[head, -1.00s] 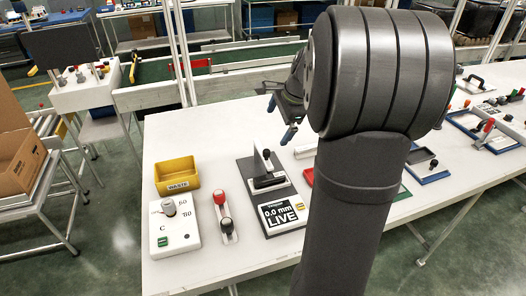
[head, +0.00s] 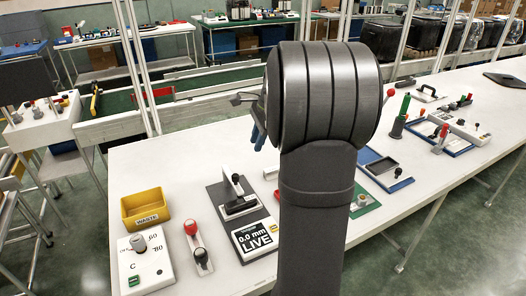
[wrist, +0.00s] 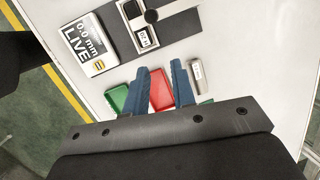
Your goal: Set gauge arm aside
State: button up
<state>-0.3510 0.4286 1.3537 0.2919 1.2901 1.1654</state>
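What looks like the gauge is a device with a black upright handle (head: 237,190) on a dark plate (head: 222,192) on the white table; I cannot tell which part is the gauge arm. In the wrist view the dark plate (wrist: 117,34) carries a pale block (wrist: 142,28) with a small display, at the top. Beside it lies the white "0.0 mm LIVE" box (head: 254,239), also in the wrist view (wrist: 88,48). My gripper (wrist: 160,66) is open and empty, its blue fingers apart above a red tray (wrist: 161,92). In the head view my arm hides most of it.
A yellow WASTE bin (head: 145,209), a white dial box (head: 142,262) and a plate with red and black knobs (head: 197,246) stand at the left. A green tray (wrist: 117,98) and a metal cylinder (wrist: 197,75) lie near the fingers. More trays (head: 383,168) are at the right.

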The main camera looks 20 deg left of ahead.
jog(key=shift+w+d+f+m+g+h, duration=0.4)
jog(key=shift+w+d+f+m, duration=0.15)
jog(key=shift+w+f, duration=0.3)
grip_shut()
jog(key=shift+w+d+f+g, duration=0.15)
jog(key=shift+w+d+g, duration=0.05)
jog(key=shift+d+g, duration=0.15)
jog(key=s+a+f, duration=0.3)
jog(key=a+f, duration=0.2)
jog(key=f, duration=0.4)
jog(key=shift+s+a+f, duration=0.2)
jog(key=shift+a+f, duration=0.05)
jog(key=shift+f, duration=0.1)
jog(key=shift+s+m, duration=0.1)
jog(key=shift+m, duration=0.15)
